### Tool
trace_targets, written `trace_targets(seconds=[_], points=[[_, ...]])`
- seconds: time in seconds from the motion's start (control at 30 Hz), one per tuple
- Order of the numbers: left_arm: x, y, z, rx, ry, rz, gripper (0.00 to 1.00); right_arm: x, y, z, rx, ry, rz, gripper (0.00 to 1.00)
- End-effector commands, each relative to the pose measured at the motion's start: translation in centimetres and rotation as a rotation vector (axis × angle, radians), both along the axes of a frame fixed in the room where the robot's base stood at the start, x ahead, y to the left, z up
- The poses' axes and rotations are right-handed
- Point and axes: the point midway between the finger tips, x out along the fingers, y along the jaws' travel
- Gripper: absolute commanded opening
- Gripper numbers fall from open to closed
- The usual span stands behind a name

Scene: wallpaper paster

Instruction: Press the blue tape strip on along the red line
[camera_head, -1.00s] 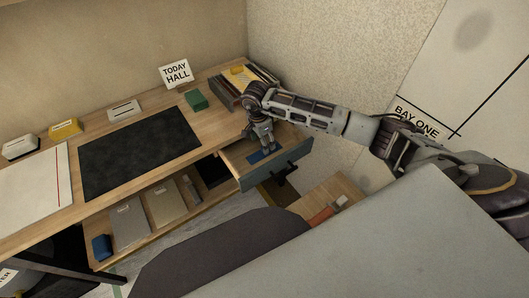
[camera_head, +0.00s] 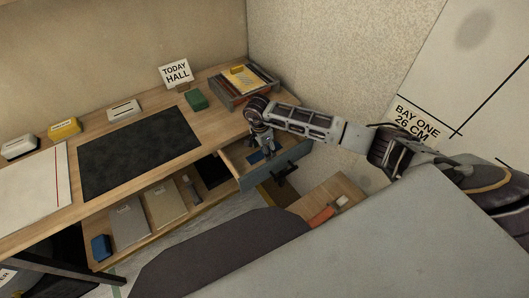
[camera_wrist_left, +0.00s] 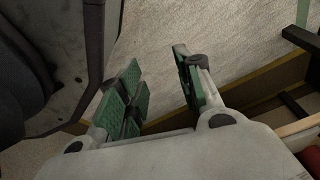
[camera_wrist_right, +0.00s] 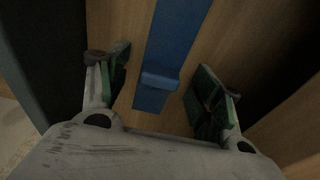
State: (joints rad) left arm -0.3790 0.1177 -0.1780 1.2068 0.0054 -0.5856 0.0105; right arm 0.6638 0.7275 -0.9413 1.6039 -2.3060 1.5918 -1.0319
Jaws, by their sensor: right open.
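A blue tape strip (camera_wrist_right: 180,35) with a small raised grip lies in the open drawer (camera_head: 272,167); it also shows in the head view (camera_head: 255,158). My right gripper (camera_wrist_right: 160,90) is open over the drawer, its fingers on either side of the strip and apart from it. It also shows in the head view (camera_head: 262,146). The red line (camera_head: 56,175) runs down a white sheet (camera_head: 28,192) at the left of the desk. My left gripper (camera_wrist_left: 165,90) is open and empty in its wrist view, above the floor; it is not seen in the head view.
A dark mat (camera_head: 138,152) lies mid-desk. Yellow (camera_head: 65,127) and white (camera_head: 19,146) boxes and a TODAY HALL sign (camera_head: 175,73) stand behind. A green block (camera_head: 195,100) and a tray of papers (camera_head: 243,84) are near the drawer. A lower shelf holds grey (camera_head: 129,222) and tan books (camera_head: 165,202).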

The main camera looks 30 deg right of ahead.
Motion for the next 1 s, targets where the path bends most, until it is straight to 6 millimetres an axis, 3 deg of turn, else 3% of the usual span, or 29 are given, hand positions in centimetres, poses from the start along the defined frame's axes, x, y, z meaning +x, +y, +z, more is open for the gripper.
trace_targets(seconds=[0.5,0.8,1.0], points=[[-0.7,0.0,-0.2,0.001,0.011,0.0,0.35,0.0,0.0,-0.2,0.0,0.0,0.001,0.64],[-0.1,0.0,-0.1,0.001,0.005,0.0,0.35,0.0,0.0,-0.2,0.0,0.0,0.001,0.25],[0.6,0.0,0.1,0.0,-0.004,0.0,0.35,0.0,0.0,-0.1,0.0,0.0,0.001,0.23]])
